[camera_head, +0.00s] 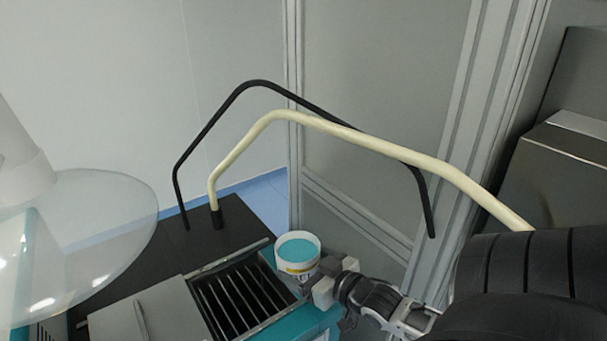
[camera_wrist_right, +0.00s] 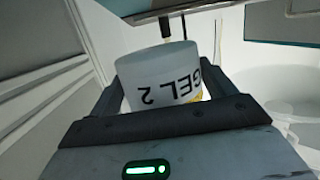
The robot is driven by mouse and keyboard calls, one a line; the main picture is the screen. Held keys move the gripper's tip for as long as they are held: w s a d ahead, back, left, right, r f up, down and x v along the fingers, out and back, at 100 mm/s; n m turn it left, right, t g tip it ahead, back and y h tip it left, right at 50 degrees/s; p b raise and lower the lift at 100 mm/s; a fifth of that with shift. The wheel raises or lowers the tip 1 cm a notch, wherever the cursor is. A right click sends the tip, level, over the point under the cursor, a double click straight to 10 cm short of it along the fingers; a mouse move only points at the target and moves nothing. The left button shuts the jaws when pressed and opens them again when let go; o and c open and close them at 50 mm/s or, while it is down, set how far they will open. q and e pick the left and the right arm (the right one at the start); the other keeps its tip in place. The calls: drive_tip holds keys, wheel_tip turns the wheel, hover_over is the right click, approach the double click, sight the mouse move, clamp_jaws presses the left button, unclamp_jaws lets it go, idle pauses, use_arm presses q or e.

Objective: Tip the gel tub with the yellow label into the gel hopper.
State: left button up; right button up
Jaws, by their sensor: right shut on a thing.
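A white round gel tub (camera_head: 297,257) filled with teal gel is held close to upright beside the hopper's right edge. A small yellow patch of its label shows, and in the right wrist view the tub (camera_wrist_right: 160,78) reads "GEL 2" upside down with a bit of yellow. My right gripper (camera_head: 312,281) is shut on the tub's side, coming from the lower right. The hopper (camera_head: 264,262), a dark opening with slats, lies open just left of and below the tub. My left gripper is not in view.
A grey lid plate (camera_head: 150,315) with a handle lies left of the opening. A cream bent rail (camera_head: 350,132) and a black rail (camera_head: 215,118) arch behind the tub. A clear disc (camera_head: 85,235) stands at the left. A black top (camera_head: 150,260) lies behind the hopper.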

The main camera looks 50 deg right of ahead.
sight(282, 269)
drive_tip(key=shift+w+a+f+n+g+h+p, duration=0.2)
drive_tip(key=shift+w+a+n+g+p, duration=0.15)
drive_tip(key=shift+n+g, duration=0.15)
drive_tip(key=shift+w+a+f+n+g+h+p, duration=0.1)
drive_tip(key=shift+w+a+n+g+h+p, duration=0.1)
drive_tip(key=shift+w+n+g+p, duration=0.3)
drive_tip(key=shift+w+a+f+n+g+h, duration=0.6)
drive_tip(key=shift+a+n+g, duration=0.2)
drive_tip(key=shift+g, duration=0.3)
drive_tip(key=shift+w+a+f+n+g+h, duration=0.1)
drive_tip(key=shift+f+n+g+h, duration=0.15)
drive_tip(key=shift+n+g+h, duration=0.3)
drive_tip(key=shift+w+f+n+g+h, duration=0.1)
drive_tip(key=shift+f+n+g+h, duration=0.2)
drive_tip(key=shift+g, duration=0.35)
drive_tip(key=shift+w+a+r+n+g+h+p, duration=0.1)
drive_tip(key=shift+a+r+n+g+h+p, duration=0.05)
drive_tip(key=shift+r+n+g+h+p, duration=0.3)
drive_tip(key=shift+w+a+r+n+g+h+p, duration=0.1)
drive_tip(key=shift+r+n+g+h+p, duration=0.1)
drive_tip(key=shift+r+g+h+p, duration=0.25)
drive_tip(key=shift+w+a+r+n+g+h, duration=0.85)
drive_tip(key=shift+n+g+h, duration=0.2)
drive_tip(key=shift+g+h, duration=0.15)
drive_tip(key=shift+w+a+r+n+g+h, duration=0.8)
drive_tip(key=shift+n+g+h, duration=0.3)
drive_tip(key=shift+h, duration=0.15)
idle(1.2)
